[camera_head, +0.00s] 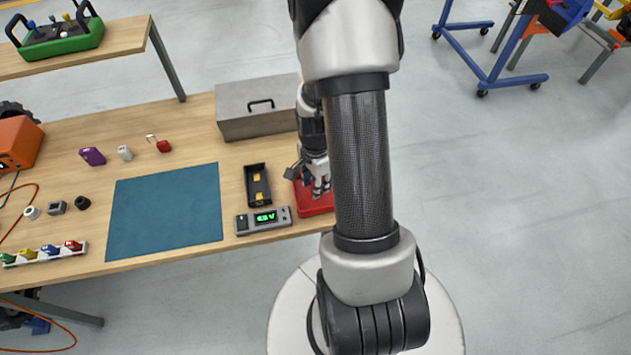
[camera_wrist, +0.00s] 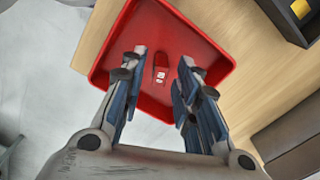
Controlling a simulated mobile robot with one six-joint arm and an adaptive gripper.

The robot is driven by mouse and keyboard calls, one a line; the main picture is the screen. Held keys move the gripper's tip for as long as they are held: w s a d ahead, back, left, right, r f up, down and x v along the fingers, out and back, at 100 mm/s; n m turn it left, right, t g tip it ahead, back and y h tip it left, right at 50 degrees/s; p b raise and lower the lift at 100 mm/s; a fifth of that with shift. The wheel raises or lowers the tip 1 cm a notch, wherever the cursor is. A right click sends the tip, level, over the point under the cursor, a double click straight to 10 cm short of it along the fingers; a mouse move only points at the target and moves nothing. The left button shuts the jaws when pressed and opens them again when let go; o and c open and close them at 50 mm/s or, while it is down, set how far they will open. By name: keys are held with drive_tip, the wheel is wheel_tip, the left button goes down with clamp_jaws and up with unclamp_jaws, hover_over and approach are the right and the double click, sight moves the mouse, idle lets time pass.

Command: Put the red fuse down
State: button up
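A small red fuse (camera_wrist: 161,74) with pale marks on it shows inside the red tray (camera_wrist: 207,48) in the wrist view. It appears to rest on the tray floor. My gripper (camera_wrist: 160,72) is above the tray, its two fingers spread on either side of the fuse with visible gaps. In the head view my gripper (camera_head: 318,186) is over the red tray (camera_head: 317,208) at the table's right front edge. The fuse is hidden there. Another red fuse-like piece (camera_head: 73,245) sits in the white rack (camera_head: 48,257) at the left.
A black bin (camera_head: 258,198) with yellow pieces and a grey meter (camera_head: 263,220) with a green display stand left of the tray. A grey metal box (camera_head: 258,124) is behind. A teal mat (camera_head: 165,212) lies empty. A red padlock-like item (camera_head: 163,146) is farther left.

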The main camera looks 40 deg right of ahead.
drive_tip(key=shift+r, duration=0.15)
drive_tip(key=w+a+r+n+p, duration=0.1)
drive_tip(key=a+r+n+p, duration=0.1)
drive_tip(key=r, duration=0.8)
drive_tip(key=a+r+n+p, duration=0.2)
drive_tip(key=r+p, duration=0.1)
drive_tip(key=r, duration=0.6)
drive_tip(key=s+a+r+n+t, duration=0.2)
drive_tip(key=s+a+r+n, duration=0.3)
drive_tip(key=a+r+n, duration=0.3)
drive_tip(key=s+a+r+n+t, duration=0.2)
drive_tip(key=s+a+r+n, duration=0.3)
drive_tip(key=a+r+n, duration=0.2)
drive_tip(key=shift+s+a+r+n+t, duration=0.15)
drive_tip(key=shift+a+r+n+t, duration=0.2)
drive_tip(key=shift+a, duration=0.3)
drive_tip(key=shift+a, duration=0.1)
